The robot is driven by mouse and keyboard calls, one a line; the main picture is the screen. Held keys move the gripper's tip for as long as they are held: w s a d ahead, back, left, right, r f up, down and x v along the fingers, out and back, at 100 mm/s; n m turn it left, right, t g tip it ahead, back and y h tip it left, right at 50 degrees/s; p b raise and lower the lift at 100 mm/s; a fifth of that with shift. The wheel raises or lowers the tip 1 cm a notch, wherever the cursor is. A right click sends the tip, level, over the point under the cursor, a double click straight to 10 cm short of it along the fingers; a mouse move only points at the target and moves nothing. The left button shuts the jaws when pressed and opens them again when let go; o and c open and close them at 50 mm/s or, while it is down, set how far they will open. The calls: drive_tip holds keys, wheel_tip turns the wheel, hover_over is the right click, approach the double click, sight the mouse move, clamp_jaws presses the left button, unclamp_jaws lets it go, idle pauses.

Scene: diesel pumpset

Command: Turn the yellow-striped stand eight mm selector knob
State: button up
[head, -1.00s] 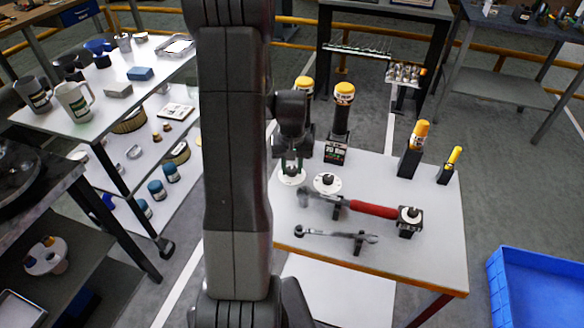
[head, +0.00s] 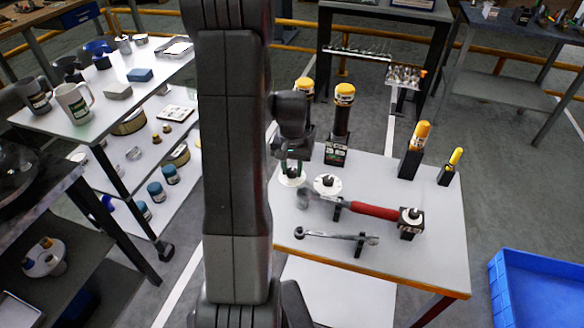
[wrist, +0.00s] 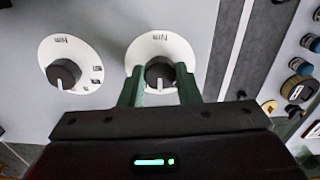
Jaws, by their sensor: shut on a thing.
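Two round white dials with dark knobs lie side by side on the white table. My gripper (head: 292,172) reaches down over the left dial (head: 291,181) in the head view; the neighbouring dial (head: 327,185) is clear. In the wrist view, the green fingers of my gripper (wrist: 160,72) are shut on the dark selector knob (wrist: 160,77), one on each side. Its white pointer points toward my gripper's body. The lower part of its dial (wrist: 166,44) is hidden by my gripper. Yellow stripes on a stand cannot be made out there.
A yellow-capped tool in a black stand (head: 335,157) rises close behind the dials. A red-handled wrench (head: 374,210) and a steel wrench (head: 330,235) lie in front. The neighbouring knob (wrist: 63,74) is left of my gripper in the wrist view.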

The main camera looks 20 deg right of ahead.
sight(292, 170)
drive_tip(key=o, duration=1)
wheel_tip(292, 170, up, 14)
drive_tip(key=shift+f, duration=0.1)
wheel_tip(292, 170, down, 14)
drive_tip(key=shift+r, duration=0.1)
idle(0.4)
